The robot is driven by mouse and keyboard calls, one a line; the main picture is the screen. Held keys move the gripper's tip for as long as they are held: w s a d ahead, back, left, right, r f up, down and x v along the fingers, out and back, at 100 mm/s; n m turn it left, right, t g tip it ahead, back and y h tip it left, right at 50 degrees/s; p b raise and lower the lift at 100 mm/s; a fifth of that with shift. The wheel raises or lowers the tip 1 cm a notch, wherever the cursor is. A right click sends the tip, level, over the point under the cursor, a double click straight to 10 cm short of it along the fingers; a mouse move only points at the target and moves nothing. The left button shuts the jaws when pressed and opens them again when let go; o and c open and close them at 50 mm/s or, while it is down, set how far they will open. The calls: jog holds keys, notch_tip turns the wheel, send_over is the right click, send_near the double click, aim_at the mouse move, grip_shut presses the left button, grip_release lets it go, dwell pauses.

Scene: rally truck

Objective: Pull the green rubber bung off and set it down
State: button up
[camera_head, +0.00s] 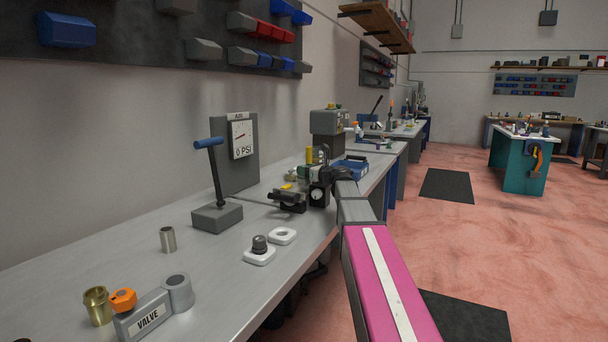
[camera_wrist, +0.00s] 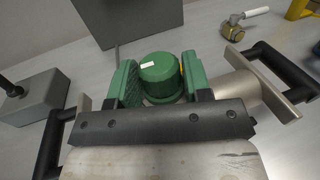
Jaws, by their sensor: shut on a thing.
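The green rubber bung (camera_wrist: 162,72) is a short round plug with a pale mark on its top face, seen in the wrist view. My gripper (camera_wrist: 161,80) has its two green-padded fingers closed on either side of it. What lies under the bung is mostly hidden by the fingers and the gripper body, so I cannot tell whether it is still seated on anything. In the head view my gripper (camera_head: 312,172) is over the bench, beyond the black clamp, and the bung cannot be made out clearly.
The grey bench (camera_head: 235,270) has clear room at its front. On it stand a valve block (camera_head: 143,317), a blue-handled lever (camera_head: 217,215), a pressure gauge (camera_head: 242,140), white pads (camera_head: 282,236), a black clamp (camera_head: 288,201) and a blue tray (camera_head: 352,167). A wall rises behind.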

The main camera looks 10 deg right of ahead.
jog(key=shift+r, duration=0.45)
jog(key=shift+r, duration=1.75)
jog(key=shift+r, duration=1.95)
